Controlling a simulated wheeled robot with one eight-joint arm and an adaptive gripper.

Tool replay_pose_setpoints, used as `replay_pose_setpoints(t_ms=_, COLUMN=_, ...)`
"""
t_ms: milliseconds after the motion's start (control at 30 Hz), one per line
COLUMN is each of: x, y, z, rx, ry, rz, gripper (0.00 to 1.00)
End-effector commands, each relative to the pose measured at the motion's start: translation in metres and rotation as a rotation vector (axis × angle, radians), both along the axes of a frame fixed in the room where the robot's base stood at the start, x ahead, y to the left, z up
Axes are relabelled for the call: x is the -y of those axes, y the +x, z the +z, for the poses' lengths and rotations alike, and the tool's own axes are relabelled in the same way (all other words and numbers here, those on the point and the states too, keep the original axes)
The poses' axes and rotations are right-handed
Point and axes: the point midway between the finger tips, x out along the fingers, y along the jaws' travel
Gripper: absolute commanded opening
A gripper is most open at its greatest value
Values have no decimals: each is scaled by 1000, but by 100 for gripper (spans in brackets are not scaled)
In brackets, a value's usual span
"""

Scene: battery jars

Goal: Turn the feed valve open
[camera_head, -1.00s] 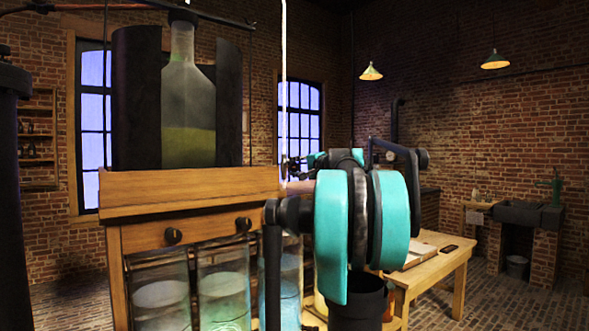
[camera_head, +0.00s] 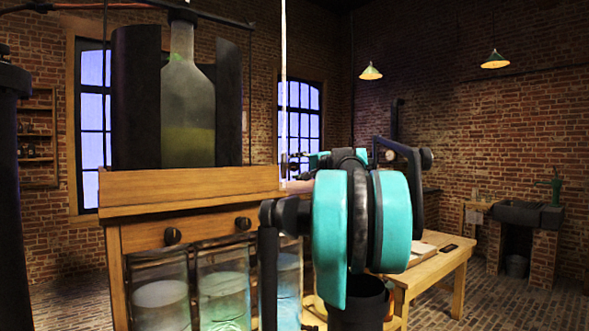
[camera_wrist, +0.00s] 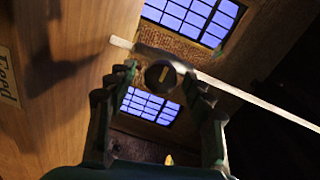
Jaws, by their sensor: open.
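In the wrist view a dark round knob (camera_wrist: 161,75) with a brass-coloured bar across its face appears between the fingertips of my gripper (camera_wrist: 160,84); I take it to be the feed valve. My gripper is open, with one finger on each side of the knob. I cannot tell whether either finger touches it. A "Feed" label (camera_wrist: 8,76) is on the wooden panel (camera_wrist: 60,110) at the left. In the head view my arm largely hides my gripper, and the valve is not clear there.
A pale rod (camera_wrist: 250,98) runs slantwise past the knob. In the head view the wooden cabinet (camera_head: 190,182) holds a large bottle (camera_head: 188,110) above and glass jars (camera_head: 160,290) below. A low table (camera_head: 433,268) stands behind my arm.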

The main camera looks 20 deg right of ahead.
Motion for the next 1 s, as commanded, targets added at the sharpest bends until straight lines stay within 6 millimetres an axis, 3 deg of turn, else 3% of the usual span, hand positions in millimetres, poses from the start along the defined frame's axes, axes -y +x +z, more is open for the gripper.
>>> replay_pose_setpoints(t_ms=300, x=21, y=-61, z=4, rx=0, ry=0, rz=-4, gripper=52)
replay_pose_setpoints(t_ms=500, x=30, y=-89, z=7, rx=-1, ry=0, rz=-2, gripper=52)
replay_pose_setpoints(t_ms=700, x=33, y=-99, z=7, rx=0, ry=-1, rz=0, gripper=52)
replay_pose_setpoints(t_ms=1000, x=33, y=-100, z=7, rx=0, ry=-1, rz=1, gripper=52)
